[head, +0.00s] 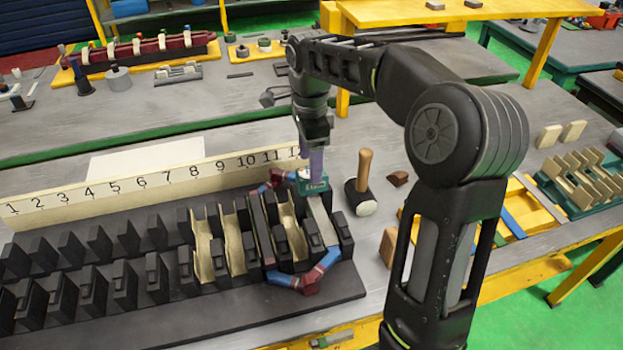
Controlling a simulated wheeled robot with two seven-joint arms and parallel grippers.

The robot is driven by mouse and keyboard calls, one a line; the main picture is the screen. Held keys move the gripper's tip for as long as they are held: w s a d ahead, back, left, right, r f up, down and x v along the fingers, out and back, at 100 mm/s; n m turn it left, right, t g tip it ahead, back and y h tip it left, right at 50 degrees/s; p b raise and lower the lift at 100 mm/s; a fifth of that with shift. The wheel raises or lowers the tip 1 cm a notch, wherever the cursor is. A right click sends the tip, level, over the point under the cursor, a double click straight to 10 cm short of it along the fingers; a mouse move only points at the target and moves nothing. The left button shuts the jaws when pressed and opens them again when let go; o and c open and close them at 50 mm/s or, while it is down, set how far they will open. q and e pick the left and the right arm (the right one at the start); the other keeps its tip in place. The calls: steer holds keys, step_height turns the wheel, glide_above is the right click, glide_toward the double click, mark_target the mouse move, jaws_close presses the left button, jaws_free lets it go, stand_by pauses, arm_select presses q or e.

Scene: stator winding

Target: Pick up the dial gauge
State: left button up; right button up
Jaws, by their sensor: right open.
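My right gripper (314,163) reaches down at the right end of the slotted stator model, its fingers pale purple. It is open. Just below its fingertips is a small teal body (312,186) with pale markings, probably the dial gauge; its face is too small to read. The fingers overlap its top in this view, and I cannot tell whether they touch it. The dark stator model (345,283) has black teeth, tan slot liners and a coil with red and blue ends (292,279). My left gripper is not in view.
A numbered strip (140,183) stands behind the stator. A mallet (363,180) stands right of the teal body, beside a small brown block (398,178). A green fixture with tan slots (583,180) is far right. Grey bench between strip and back bench is mostly clear.

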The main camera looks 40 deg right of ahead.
mark_target(304, 185)
steer(key=shift+f, duration=0.1)
steer(key=f+p, duration=0.1)
steer(key=f, duration=0.4)
steer(key=shift+d, duration=0.2)
steer(key=shift+c, duration=0.4)
jaws_close()
stand_by(0.4)
